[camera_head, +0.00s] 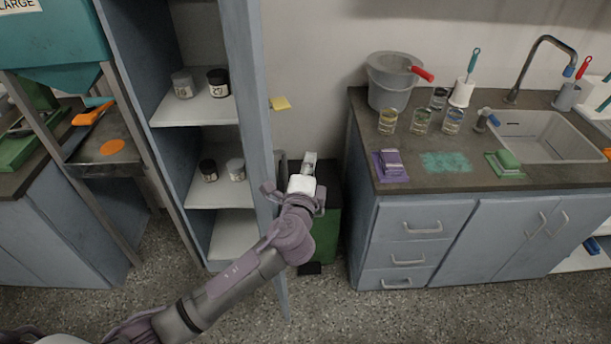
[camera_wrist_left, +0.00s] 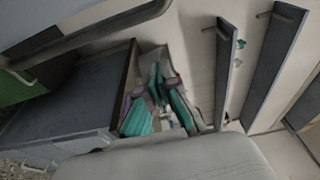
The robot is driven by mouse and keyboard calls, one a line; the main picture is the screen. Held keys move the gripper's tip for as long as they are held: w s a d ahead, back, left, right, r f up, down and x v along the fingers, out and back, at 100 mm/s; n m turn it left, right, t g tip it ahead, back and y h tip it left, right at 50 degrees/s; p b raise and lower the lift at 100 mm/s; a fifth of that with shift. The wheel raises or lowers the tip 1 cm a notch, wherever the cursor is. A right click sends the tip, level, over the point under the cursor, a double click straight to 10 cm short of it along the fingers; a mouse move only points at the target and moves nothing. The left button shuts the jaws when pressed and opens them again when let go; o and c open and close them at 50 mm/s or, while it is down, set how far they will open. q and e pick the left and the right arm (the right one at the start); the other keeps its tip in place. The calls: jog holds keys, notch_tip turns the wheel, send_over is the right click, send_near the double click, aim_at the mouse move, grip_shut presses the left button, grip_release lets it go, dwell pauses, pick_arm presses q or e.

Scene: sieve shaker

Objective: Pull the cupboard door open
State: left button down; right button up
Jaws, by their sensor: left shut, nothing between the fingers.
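The tall blue-grey cupboard (camera_head: 137,110) stands left of centre in the head view, with its shelves exposed. Its door (camera_head: 250,90) stands swung open, seen nearly edge-on. A grey handle (camera_head: 281,168) shows on the door's right side, partly hidden by my wrist. My left gripper (camera_head: 309,161) is shut and empty, on the right side of the door, close to the handle. I cannot tell whether it touches the door. My right gripper is not in view.
A green bin (camera_head: 328,225) stands behind my left gripper. The counter (camera_head: 450,183) with a bucket (camera_head: 390,85), cans and a sink (camera_head: 535,137) is at the right. Small jars stand on the cupboard shelves (camera_head: 205,108). Open floor (camera_head: 400,315) lies in front.

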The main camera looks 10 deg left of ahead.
pick_arm(q)
jog(key=a, duration=0.2)
jog(key=s+a+p, duration=0.1)
jog(key=shift+s+a, duration=0.15)
jog(key=shift+a, duration=0.25)
